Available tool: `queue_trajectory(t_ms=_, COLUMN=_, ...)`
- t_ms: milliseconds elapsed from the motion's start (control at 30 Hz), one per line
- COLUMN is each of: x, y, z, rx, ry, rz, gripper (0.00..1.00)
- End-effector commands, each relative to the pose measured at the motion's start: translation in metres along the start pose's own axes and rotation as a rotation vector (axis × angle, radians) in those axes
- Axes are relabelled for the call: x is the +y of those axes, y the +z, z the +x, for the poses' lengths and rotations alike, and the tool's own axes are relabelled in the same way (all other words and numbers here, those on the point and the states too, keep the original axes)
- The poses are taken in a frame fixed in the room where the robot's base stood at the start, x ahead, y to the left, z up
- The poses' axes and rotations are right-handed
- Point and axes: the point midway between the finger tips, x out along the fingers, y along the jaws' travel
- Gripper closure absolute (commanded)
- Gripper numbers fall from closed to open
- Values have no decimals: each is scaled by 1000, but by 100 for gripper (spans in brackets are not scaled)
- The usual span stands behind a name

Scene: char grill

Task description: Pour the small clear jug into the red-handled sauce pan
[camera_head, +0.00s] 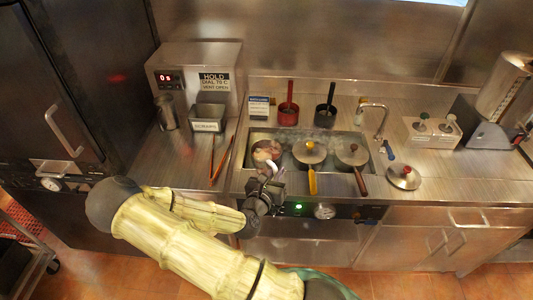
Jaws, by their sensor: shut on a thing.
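The red-handled sauce pan (288,112) stands on the counter behind the sunken well, its handle pointing up and back. My gripper (271,181) is at the front left edge of the well, in front of and below the pan in the picture. It is shut on a small pale, glassy thing (268,168) that looks like the small clear jug. My fingers and wrist hide part of it, so its tilt and contents cannot be told.
A black-handled pan (325,116) stands right of the red one. Open counter lies at right.

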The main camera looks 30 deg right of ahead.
Motion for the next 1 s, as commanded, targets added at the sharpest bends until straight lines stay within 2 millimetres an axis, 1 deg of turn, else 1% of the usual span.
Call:
queue_trajectory(t_ms=33, x=21, y=-16, z=2, rx=-15, ry=80, rz=-17, gripper=100)
queue_trajectory(t_ms=67, x=33, y=-22, z=2, rx=-23, ry=133, rz=-22, gripper=100)
queue_trajectory(t_ms=100, x=51, y=-31, z=1, rx=-35, ry=206, rz=-32, gripper=100)
queue_trajectory(t_ms=167, x=76, y=-46, z=-2, rx=-53, ry=313, rz=-47, gripper=100)
queue_trajectory(t_ms=200, x=92, y=-57, z=-6, rx=-66, ry=384, rz=-56, gripper=100)
queue_trajectory(t_ms=267, x=114, y=-73, z=-12, rx=-82, ry=484, rz=-67, gripper=100)
queue_trajectory(t_ms=300, x=126, y=-84, z=-17, rx=-92, ry=545, rz=-75, gripper=100)
queue_trajectory(t_ms=400, x=153, y=-111, z=-30, rx=-116, ry=686, rz=-89, gripper=100)
queue_trajectory(t_ms=433, x=160, y=-118, z=-34, rx=-122, ry=722, rz=-94, gripper=100)
queue_trajectory(t_ms=500, x=172, y=-132, z=-42, rx=-134, ry=793, rz=-99, gripper=100)
queue_trajectory(t_ms=600, x=181, y=-144, z=-50, rx=-147, ry=854, rz=-105, gripper=100)
queue_trajectory(t_ms=700, x=184, y=-147, z=-53, rx=-151, ry=876, rz=-105, gripper=100)
queue_trajectory(t_ms=1000, x=184, y=-146, z=-53, rx=-152, ry=874, rz=-104, gripper=100)
